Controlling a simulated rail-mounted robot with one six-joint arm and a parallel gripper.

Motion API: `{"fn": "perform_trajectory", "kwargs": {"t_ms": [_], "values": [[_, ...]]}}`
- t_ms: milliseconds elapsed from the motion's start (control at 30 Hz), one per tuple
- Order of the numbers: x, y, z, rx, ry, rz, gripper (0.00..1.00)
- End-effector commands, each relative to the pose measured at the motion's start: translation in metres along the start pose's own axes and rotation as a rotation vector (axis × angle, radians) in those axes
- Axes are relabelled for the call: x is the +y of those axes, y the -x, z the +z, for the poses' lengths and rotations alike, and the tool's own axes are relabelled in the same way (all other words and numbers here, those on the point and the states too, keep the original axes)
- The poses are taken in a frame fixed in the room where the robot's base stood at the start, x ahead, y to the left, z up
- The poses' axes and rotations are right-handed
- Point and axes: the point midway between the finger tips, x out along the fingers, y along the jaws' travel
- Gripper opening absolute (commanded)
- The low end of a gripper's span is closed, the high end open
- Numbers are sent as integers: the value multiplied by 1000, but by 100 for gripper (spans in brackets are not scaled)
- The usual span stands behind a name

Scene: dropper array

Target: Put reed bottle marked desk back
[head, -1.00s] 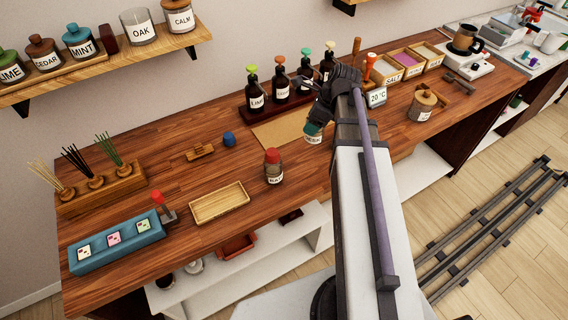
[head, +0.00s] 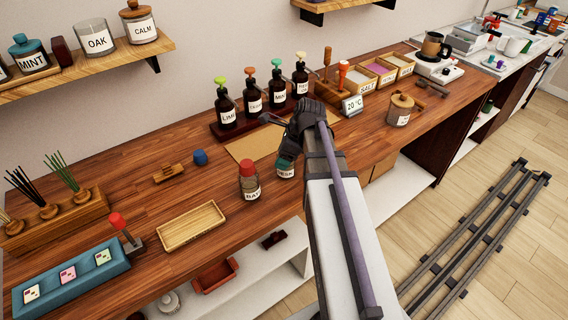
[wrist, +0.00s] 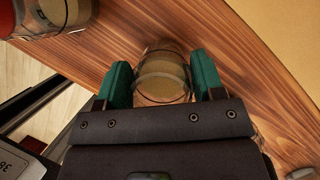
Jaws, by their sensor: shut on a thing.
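The glass bottle marked DESK (head: 285,172) is near the front edge of the wooden counter, just right of a red-capped bottle (head: 250,186). My gripper (head: 287,160) is shut on it from above and partly hides its top. In the wrist view the clear bottle with tan contents (wrist: 163,78) sits between the two teal fingers of my gripper (wrist: 163,82). I cannot tell whether its base touches the counter. The red-capped bottle, its label starting BA, stands upright; its side shows at the top left of the wrist view (wrist: 62,12).
A wooden tray (head: 192,226) lies left of the bottles. A tan mat (head: 252,146) and a rack of labelled pump bottles (head: 222,131) are behind. A wooden block with reed sticks (head: 60,221) and a blue panel (head: 70,287) are at left. A lidded jar (head: 400,110) stands right.

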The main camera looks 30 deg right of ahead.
Motion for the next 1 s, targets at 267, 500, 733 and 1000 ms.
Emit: {"fn": "perform_trajectory", "kwargs": {"t_ms": [267,500,733,1000], "values": [[0,-1,0,0,0,0,26],[0,-1,0,0,0,0,79],[0,-1,0,0,0,0,87],[0,20,4,0,0,0,87]]}}
